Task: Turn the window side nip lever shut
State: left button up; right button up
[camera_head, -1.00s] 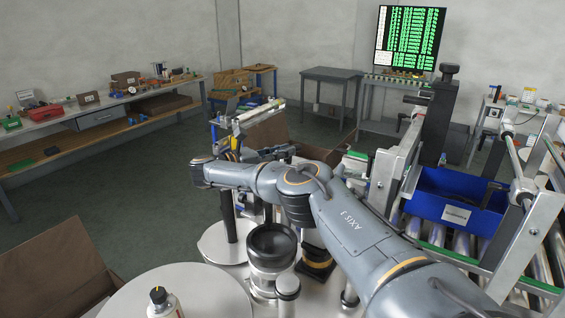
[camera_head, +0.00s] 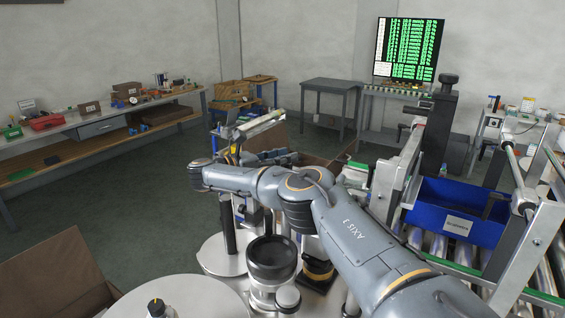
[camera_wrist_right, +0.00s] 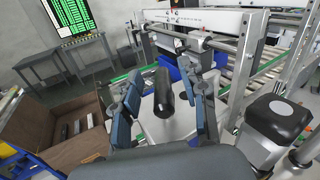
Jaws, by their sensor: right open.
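My right gripper (camera_head: 274,157) is partly hidden behind its own arm in the head view, beside the silver labeller head (camera_head: 254,128). In the right wrist view the gripper (camera_wrist_right: 162,78) is open, with one blue-grey finger on each side. A dark rounded cylinder (camera_wrist_right: 163,94) shows between the fingers, above a pale plate; I cannot tell whether it is the nip lever or a roller. Gaps show between it and both fingers. I cannot pick out the window side nip lever for certain. My left gripper is not in view.
A silver frame (camera_wrist_right: 215,20) with rails stands close beyond the fingers. An open cardboard box (camera_wrist_right: 50,125) lies to the left. In the head view a blue bin (camera_head: 457,212) sits on the roller conveyor at right. A round pale disc (camera_head: 190,293) is at front. Open floor lies at left.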

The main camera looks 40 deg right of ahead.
notch_tip(320, 180, up, 8)
jog(key=shift+r, duration=0.1)
dwell(0.4)
jog(key=f+y, duration=0.1)
jog(key=s+d+f+y+p, duration=0.1)
jog(key=y, duration=0.1)
jog(key=shift+d+f+t+p, duration=0.1)
jog(key=shift+d+t+p, duration=0.1)
jog(key=shift+t+p, duration=0.1)
jog(key=s+a+r+m+t+y+p, duration=0.1)
jog(key=s+r+t+y+p, duration=0.2)
jog(key=y, duration=0.4)
jog(key=s+r+t+y+p, duration=0.1)
jog(key=r+t+y+p, duration=0.15)
jog(key=r+y, duration=0.35)
jog(key=shift+t+y, duration=0.35)
jog(key=shift+y, duration=0.15)
jog(key=p+x, duration=0.2)
jog(key=x, duration=0.5)
jog(key=p+x, duration=0.1)
jog(key=x, duration=0.6)
jog(key=shift+w+a+p, duration=0.1)
jog(key=shift+a+p, duration=0.1)
jog(key=shift+p, duration=0.15)
jog(key=shift+w+f, duration=0.15)
jog(key=shift+f, duration=0.45)
